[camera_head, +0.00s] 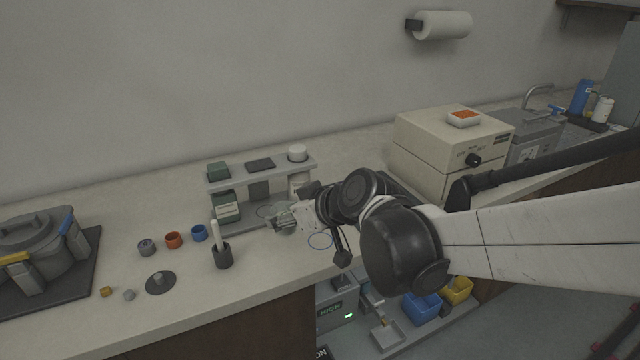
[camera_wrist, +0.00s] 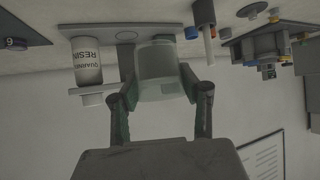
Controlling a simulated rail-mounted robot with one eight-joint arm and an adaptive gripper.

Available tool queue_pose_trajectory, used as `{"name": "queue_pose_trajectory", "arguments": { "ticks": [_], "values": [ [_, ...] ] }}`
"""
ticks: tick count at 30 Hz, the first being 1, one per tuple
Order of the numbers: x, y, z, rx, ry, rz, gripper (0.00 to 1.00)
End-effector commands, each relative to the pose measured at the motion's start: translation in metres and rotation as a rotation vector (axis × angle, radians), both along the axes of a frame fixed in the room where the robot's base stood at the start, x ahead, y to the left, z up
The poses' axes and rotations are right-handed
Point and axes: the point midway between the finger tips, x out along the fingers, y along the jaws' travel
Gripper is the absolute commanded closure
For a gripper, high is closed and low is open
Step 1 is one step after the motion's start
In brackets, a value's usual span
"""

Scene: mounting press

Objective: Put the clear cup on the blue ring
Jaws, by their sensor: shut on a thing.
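The clear cup (camera_wrist: 160,68) is translucent and sits between the fingers of my gripper (camera_wrist: 160,95), which is shut on it in the wrist view. In the head view the cup (camera_head: 281,221) is small and partly covered by my gripper (camera_head: 292,218), just in front of the shelf rack. The blue ring (camera_head: 320,241) is a thin outline on the counter near its front edge, right of the cup and beneath my wrist. The cup is apart from the ring; its exact height above the counter is hard to tell. I cannot make out the ring in the wrist view.
A two-level shelf rack (camera_head: 262,171) stands behind the cup, with a resin bottle (camera_wrist: 86,62) on it. A dark holder with a white stick (camera_head: 222,257) stands left. Small blue (camera_head: 199,232) and orange (camera_head: 173,240) cups are farther left. A beige box (camera_head: 450,145) stands right.

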Motion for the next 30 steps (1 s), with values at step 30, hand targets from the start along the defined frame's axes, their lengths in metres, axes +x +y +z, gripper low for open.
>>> {"name": "queue_pose_trajectory", "arguments": {
  "ticks": [30],
  "values": [
    [0.08, -0.075, -0.099, 0.001, 0.0, -0.001, 0.89]
  ]
}}
